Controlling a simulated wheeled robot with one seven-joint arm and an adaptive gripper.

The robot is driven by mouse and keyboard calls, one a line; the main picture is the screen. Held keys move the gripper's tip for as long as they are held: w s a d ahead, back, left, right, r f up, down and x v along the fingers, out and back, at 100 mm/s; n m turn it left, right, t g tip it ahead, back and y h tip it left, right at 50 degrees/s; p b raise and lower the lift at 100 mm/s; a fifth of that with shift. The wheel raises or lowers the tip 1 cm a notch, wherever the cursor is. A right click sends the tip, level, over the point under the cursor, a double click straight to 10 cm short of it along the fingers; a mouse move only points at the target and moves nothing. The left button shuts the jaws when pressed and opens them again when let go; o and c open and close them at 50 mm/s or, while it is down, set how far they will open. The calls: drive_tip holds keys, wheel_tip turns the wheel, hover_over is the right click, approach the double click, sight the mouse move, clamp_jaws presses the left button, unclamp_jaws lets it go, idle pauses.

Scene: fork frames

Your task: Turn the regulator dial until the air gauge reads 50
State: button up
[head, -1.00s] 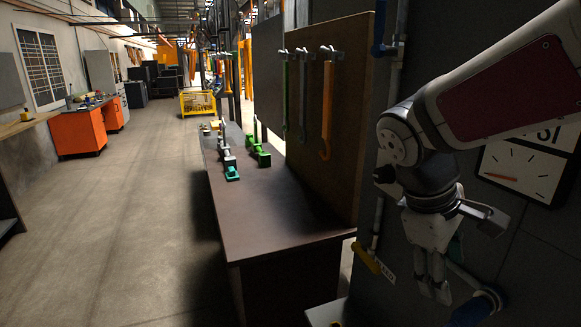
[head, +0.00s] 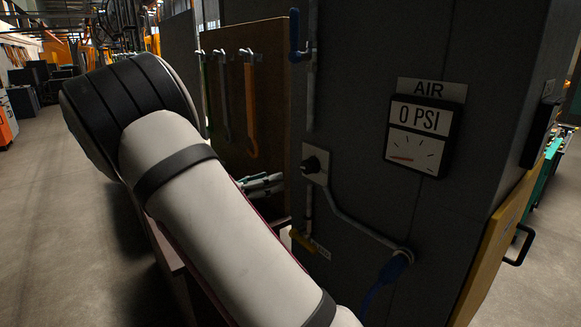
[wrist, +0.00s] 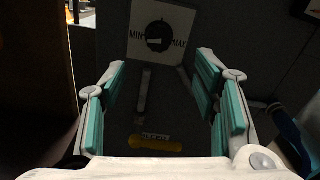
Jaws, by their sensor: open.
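The air gauge (head: 418,136) hangs on the dark panel under an AIR label and reads 0 PSI, its red needle at the low left. The regulator dial (head: 312,165) is a black knob on a pale plate, left of and below the gauge. In the wrist view the dial (wrist: 158,36) sits at top centre between MIN and MAX marks. My gripper (wrist: 163,80) is open and empty, its teal-padded fingers spread below the dial and apart from it.
A yellow lever (wrist: 155,143) sits below the dial, with a small label above it. A pipe runs from the dial to a blue fitting (head: 397,262). Wrenches (head: 250,105) hang on a brown board at left. A yellow panel (head: 497,255) with a dark handle stands at right.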

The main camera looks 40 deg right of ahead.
sight(305, 167)
drive_tip(key=d, duration=0.4)
drive_tip(key=d+p, duration=0.1)
drive_tip(key=d, duration=0.8)
drive_tip(key=shift+s+d+p, duration=0.3)
drive_tip(key=shift+p, duration=0.1)
drive_tip(key=c, duration=1.2)
